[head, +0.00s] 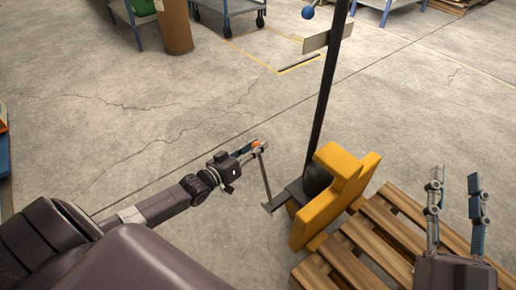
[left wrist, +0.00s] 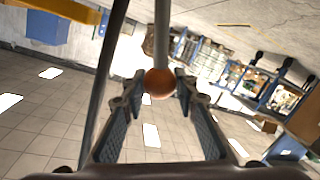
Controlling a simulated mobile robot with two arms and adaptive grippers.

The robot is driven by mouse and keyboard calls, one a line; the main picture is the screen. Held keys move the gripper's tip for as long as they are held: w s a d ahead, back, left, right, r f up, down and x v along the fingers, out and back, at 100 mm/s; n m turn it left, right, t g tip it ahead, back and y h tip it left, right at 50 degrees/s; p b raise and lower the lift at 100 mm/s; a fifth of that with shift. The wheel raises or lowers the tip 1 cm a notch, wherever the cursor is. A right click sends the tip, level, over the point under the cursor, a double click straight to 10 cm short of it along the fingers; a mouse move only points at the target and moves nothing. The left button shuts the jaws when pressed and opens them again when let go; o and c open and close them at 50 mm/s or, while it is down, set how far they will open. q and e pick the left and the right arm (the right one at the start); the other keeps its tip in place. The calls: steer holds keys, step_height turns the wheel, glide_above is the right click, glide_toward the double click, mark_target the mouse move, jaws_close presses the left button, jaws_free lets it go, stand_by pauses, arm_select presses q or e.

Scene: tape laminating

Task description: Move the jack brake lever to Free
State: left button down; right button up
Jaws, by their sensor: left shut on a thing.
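The brake lever (head: 265,178) is a thin grey rod rising from a dark foot beside the yellow jack body (head: 332,198). Its orange ball knob (head: 257,144) is at the top. My left gripper (head: 254,147) is shut on the knob, which also shows between the fingers in the left wrist view (left wrist: 160,83). The lever stands nearly upright, tilted slightly left at its top. The jack's black handle post (head: 324,95) rises behind it. My right gripper (head: 456,196) is open and empty at the right, above the pallet. No Free marking is readable.
A wooden pallet (head: 353,261) lies under and beside the jack at lower right. A brown barrel (head: 175,25) and carts stand far back. The concrete floor left of the lever is clear.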

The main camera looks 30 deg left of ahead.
arm_select(q)
steer(key=shift+a, duration=0.3)
steer(key=c, duration=1.8)
jaws_free()
steer(key=shift+c, duration=0.2)
steer(key=o, duration=0.3)
steer(key=shift+w+f, duration=0.1)
steer(key=shift+f, duration=0.05)
steer(key=shift+s, duration=0.3)
steer(key=v, duration=1.1)
steer(key=shift+s, duration=0.25)
